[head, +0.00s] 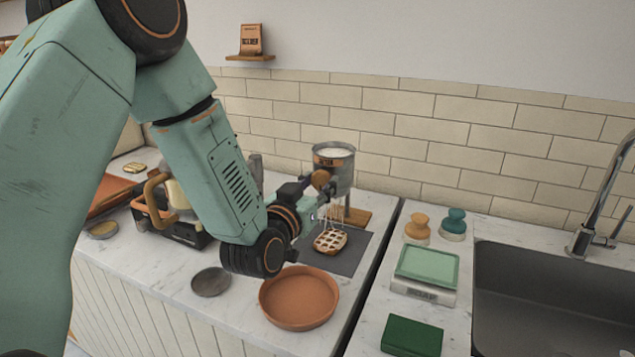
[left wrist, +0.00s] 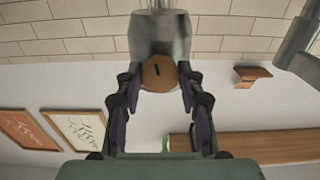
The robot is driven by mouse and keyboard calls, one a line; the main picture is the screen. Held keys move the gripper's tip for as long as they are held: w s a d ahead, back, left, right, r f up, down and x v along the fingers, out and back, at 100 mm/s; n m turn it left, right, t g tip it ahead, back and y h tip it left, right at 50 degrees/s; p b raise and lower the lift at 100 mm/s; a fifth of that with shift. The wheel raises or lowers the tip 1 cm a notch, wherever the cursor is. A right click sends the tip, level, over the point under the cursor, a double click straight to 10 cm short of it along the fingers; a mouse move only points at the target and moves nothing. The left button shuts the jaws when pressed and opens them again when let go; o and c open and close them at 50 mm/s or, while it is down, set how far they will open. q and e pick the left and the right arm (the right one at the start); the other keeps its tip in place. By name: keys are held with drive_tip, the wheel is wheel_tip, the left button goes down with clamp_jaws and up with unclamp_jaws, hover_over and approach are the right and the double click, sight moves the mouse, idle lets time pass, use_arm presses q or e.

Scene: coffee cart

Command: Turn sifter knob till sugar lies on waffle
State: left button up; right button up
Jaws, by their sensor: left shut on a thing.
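The sifter (head: 342,170) is a grey metal can with an orange label band and white sugar (head: 335,153) at its top, held above a dark mat. Its round wooden knob (head: 321,179) faces my left gripper (head: 317,188), which is shut on it. In the left wrist view, the knob (left wrist: 158,72) has a dark slot mark and sits between the fingertips of my left gripper (left wrist: 160,85). Thin white streaks fall below the sifter toward the waffle (head: 330,240). The waffle is golden brown with pale patches; how much sugar lies on it is hard to tell. My right gripper is out of view.
The waffle lies on a dark grey mat (head: 345,262). A terracotta dish (head: 298,298) and a dark round disc (head: 211,282) are in front. A scale (head: 424,280), green block (head: 412,336) and sink (head: 550,300) are right.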

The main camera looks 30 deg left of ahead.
use_arm(q)
drive_tip(key=shift+f+m, duration=0.1)
drive_tip(key=shift+m, duration=0.3)
drive_tip(key=o, duration=1.2)
drive_tip(key=shift+c, duration=0.2)
drive_tip(key=s, duration=0.7)
drive_tip(key=shift+s+d, duration=0.25)
